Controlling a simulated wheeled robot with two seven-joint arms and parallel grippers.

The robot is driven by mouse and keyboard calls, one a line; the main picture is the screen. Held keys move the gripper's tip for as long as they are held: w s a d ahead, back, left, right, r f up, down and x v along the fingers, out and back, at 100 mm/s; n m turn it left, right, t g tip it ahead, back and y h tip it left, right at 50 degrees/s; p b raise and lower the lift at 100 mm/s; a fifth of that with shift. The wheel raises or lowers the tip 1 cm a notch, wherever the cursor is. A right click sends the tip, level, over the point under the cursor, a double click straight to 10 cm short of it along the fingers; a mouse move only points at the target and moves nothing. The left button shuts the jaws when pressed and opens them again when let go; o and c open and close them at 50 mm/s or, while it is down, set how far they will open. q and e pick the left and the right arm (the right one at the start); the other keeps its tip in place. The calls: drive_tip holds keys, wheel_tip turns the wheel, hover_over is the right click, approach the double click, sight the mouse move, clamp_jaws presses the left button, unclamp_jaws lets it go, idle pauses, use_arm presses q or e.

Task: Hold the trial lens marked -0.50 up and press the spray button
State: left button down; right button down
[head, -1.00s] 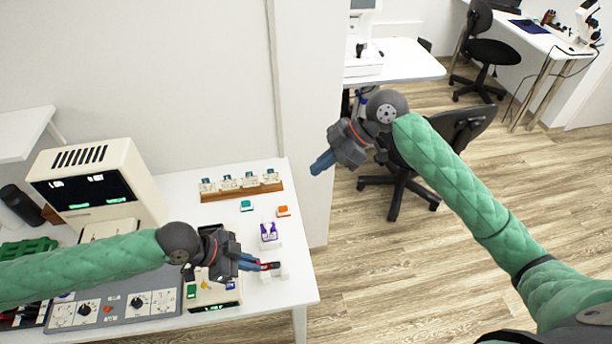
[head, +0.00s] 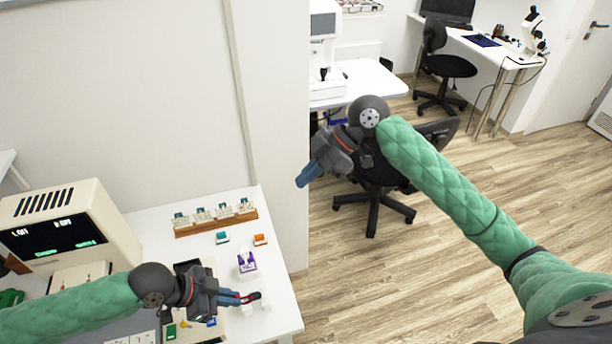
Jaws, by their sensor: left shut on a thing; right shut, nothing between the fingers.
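My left gripper (head: 238,299) is shut on a small red and black thing (head: 254,296), just above a small white stand (head: 266,306) near the table's right front. The thing may be a trial lens, but no marking can be read. Several small clear pieces with teal tops stand in a wooden rack (head: 216,224) at the back of the table; their marks are too small to read. A teal button-like block (head: 222,238) and an orange one (head: 260,240) lie in front of the rack; I cannot tell which is the spray button. My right gripper (head: 304,178) is shut and empty, held high right of the table.
A purple and white holder (head: 247,263) stands behind my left gripper. A cream device with a dark screen (head: 55,238) stands at the table's left. A black office chair (head: 372,190) and another white table (head: 375,78) are beyond my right arm.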

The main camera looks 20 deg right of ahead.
use_arm(q)
drive_tip(key=s+r+p, duration=0.1)
drive_tip(key=r+p, duration=0.1)
drive_tip(key=s+r+p, duration=0.2)
drive_tip(key=shift+s+r, duration=0.2)
drive_tip(key=shift+s, duration=0.05)
idle(0.3)
idle(0.9)
